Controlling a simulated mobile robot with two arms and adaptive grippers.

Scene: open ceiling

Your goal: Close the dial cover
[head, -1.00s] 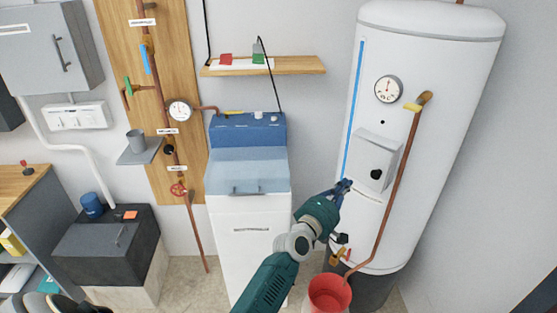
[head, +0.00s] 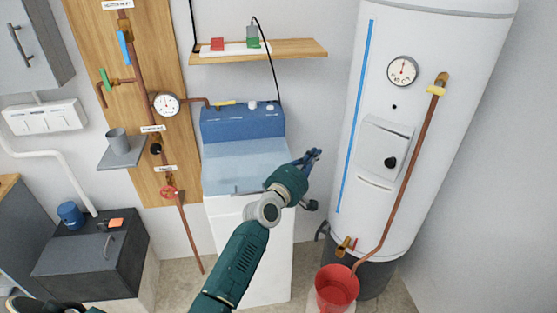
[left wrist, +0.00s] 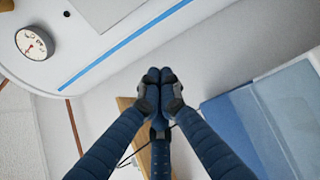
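On the front of the white tank (head: 440,130) is a pale panel (head: 388,137) with a black knob (head: 390,162) showing on it. A thin pale strip lies along the panel's lower edge. I cannot tell which part is the dial cover or whether it is open. My left gripper (head: 314,156) is left of the tank, in front of the blue-topped cabinet, apart from the panel. In the left wrist view its fingertips (left wrist: 158,76) meet with nothing visible between them.
A round gauge (head: 403,71) sits above the panel. A copper pipe (head: 408,175) runs down right of it, to a red bucket (head: 337,288) below. The blue-topped cabinet (head: 243,125) and a wooden shelf (head: 295,48) are to the left.

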